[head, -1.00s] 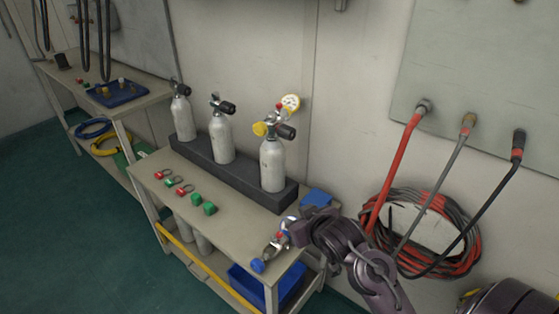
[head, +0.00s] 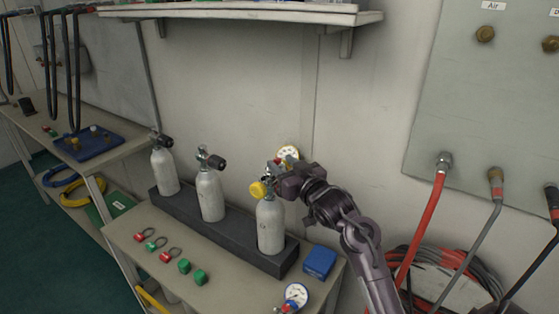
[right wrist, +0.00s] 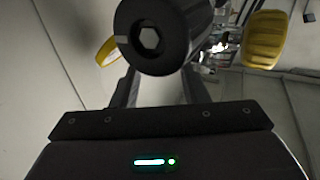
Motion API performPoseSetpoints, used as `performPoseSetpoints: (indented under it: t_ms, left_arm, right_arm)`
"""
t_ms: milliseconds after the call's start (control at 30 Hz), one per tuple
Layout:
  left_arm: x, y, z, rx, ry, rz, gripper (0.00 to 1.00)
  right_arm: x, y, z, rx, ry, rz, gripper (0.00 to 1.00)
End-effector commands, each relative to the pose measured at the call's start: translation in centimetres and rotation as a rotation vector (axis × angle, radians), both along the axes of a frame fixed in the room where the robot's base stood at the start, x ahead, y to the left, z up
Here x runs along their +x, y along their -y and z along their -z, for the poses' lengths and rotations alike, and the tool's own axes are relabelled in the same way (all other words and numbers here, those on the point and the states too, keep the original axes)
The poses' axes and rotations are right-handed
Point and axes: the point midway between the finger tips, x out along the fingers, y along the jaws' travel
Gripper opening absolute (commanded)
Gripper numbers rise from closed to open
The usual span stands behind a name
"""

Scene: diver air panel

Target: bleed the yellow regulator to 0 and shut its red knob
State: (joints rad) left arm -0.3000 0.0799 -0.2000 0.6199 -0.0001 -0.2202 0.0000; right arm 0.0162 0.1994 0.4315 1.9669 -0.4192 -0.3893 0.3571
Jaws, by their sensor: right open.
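The yellow regulator sits on top of the rightmost silver cylinder (head: 271,228). Its yellow knob (head: 258,190) faces left and its yellow-rimmed gauge (head: 288,154) stands up behind. My right gripper (head: 285,184) is at the cylinder's top and hides much of the regulator and valve. In the right wrist view a black knob with a hex socket (right wrist: 151,38) lies between my open fingers; contact is unclear. The yellow gauge rim (right wrist: 106,50) is at left and the yellow knob (right wrist: 264,38) at right. I cannot clearly make out the red knob. My left gripper is out of view.
Two more cylinders (head: 210,195) stand in the dark rack (head: 178,210) to the left. Red and green tags and blocks (head: 200,277), a blue box (head: 319,261) and a blue-rimmed gauge (head: 296,294) lie on the bench. Hoses (head: 428,225) hang at right; a shelf (head: 250,14) is above.

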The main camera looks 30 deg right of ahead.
Motion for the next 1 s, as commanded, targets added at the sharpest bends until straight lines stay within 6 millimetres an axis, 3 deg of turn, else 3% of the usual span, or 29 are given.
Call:
performPoseSetpoints:
  t_ms: [167, 467, 767, 1000]
  left_arm:
    - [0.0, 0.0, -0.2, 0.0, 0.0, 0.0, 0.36]
    - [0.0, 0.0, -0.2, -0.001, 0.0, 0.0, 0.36]
    - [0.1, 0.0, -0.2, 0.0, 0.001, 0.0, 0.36]
    - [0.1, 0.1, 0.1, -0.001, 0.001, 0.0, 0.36]
  right_arm:
    - [1.5, 0.0, 0.0, -0.001, -0.001, -0.001, 0.41]
    - [1.7, 0.0, 0.0, -0.002, -0.001, 0.0, 0.39]
    - [1.7, 0.0, 0.0, -0.001, -0.001, 0.0, 0.0]
    - [1.8, -0.2, 0.1, -0.001, 0.003, 0.042, 0.0]
